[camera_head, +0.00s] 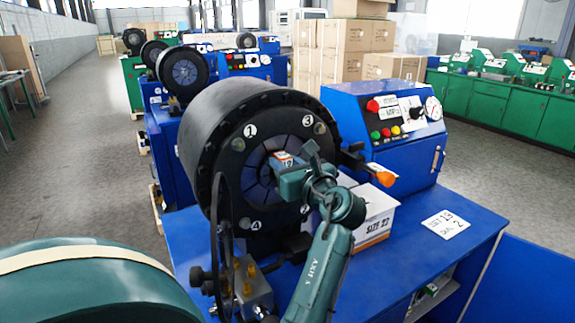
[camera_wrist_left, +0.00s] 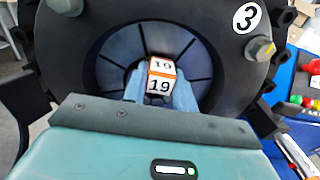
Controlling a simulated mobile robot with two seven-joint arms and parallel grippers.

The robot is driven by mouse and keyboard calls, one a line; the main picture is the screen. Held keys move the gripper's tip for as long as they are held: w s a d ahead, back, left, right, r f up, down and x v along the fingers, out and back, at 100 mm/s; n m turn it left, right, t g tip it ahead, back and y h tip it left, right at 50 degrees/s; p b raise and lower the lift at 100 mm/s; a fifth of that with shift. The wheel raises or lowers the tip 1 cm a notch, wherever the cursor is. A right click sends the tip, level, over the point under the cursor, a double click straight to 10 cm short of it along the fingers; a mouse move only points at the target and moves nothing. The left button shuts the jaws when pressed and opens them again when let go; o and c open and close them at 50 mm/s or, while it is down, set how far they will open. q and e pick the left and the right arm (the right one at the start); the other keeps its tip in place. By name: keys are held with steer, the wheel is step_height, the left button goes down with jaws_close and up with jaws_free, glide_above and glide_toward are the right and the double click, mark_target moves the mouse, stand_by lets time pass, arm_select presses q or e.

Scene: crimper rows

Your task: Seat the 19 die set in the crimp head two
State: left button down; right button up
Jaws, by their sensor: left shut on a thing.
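The die set (camera_head: 283,158) is a small white block with orange edges; a "19" reads on it in the left wrist view (camera_wrist_left: 159,86). My left gripper (camera_head: 287,168) is shut on it, its blue fingers on both sides in the left wrist view (camera_wrist_left: 160,92). The block is in front of the centre of the crimp head (camera_head: 234,175), a big black drum with blue-grey wedge segments around a central opening, also in the left wrist view (camera_wrist_left: 205,30). Whether the block touches the segments I cannot tell. Labels 1, 3 and 4 show on the head; my gripper hides part of its face.
A white box marked "SIZE 22" (camera_head: 374,222) stands right of the head on the blue bench (camera_head: 440,257). A card (camera_head: 445,225) reads "SET 19 DIAL 2". A blue control panel (camera_head: 395,125) stands behind. An orange-tipped lever (camera_head: 384,178) sticks out beside my gripper.

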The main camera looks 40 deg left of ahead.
arm_select(q)
steer(key=shift+a+r, duration=0.3)
steer(key=shift+r, duration=0.05)
